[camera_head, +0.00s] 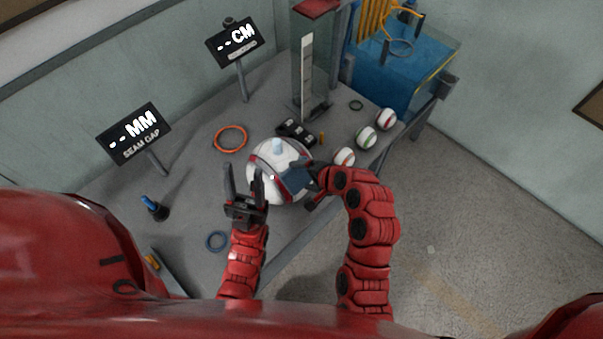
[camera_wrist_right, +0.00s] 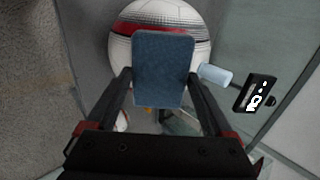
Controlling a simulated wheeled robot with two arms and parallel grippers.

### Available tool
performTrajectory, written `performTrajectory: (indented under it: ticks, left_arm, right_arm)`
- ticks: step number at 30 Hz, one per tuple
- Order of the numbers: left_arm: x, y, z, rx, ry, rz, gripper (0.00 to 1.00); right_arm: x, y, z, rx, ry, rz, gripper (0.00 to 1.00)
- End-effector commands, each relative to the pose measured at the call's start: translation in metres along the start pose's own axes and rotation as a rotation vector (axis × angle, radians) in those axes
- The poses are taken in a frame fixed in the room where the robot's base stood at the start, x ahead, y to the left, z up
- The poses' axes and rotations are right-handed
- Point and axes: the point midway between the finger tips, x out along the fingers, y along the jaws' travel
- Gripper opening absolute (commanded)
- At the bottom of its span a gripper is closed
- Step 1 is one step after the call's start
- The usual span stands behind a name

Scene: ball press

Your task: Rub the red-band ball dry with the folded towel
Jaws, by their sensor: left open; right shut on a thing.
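The large white ball (camera_head: 262,160) with a red band stands near the table's middle; its red band (camera_wrist_right: 165,27) shows in the right wrist view. My right gripper (camera_head: 312,186) is shut on the folded blue towel (camera_head: 294,181), at the ball's right side. In the right wrist view the towel (camera_wrist_right: 162,70) sits between the fingers and overlaps the ball; whether it touches is hard to tell. My left gripper (camera_head: 243,186) is open and empty, fingers upward in the picture, at the ball's left side. A pale blue cylinder (camera_head: 277,146) shows at the ball's top.
Smaller balls (camera_head: 366,137) lie along the table's right edge. An orange ring (camera_head: 230,139) and a blue ring (camera_head: 217,240) lie on the left. Two display signs (camera_head: 134,133) and a clear column (camera_head: 308,70) stand behind. A blue tank (camera_head: 398,72) is at the far right.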

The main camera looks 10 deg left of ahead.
Motion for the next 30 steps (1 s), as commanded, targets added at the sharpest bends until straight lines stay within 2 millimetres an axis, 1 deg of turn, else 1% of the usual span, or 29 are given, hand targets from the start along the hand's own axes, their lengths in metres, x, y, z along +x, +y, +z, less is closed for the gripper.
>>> performTrajectory:
  ticks: [1,6,15,30]
  left_arm:
    - [0.003,0.0,0.0,0.0,0.0,0.0,0.52]
    - [0.007,0.0,-0.001,0.0,0.0,0.0,0.52]
    - [0.013,-0.001,-0.002,0.0,0.0,0.0,0.52]
    - [0.013,-0.001,-0.002,0.0,0.0,0.0,0.52]
  right_arm:
    - [-0.006,-0.001,0.0,0.002,0.0,0.0,0.32]
    - [-0.021,-0.001,0.0,0.001,0.001,-0.001,0.32]
    - [-0.045,0.0,0.0,0.0,0.001,0.001,0.32]
    - [-0.046,0.0,0.0,0.0,0.0,0.001,0.32]
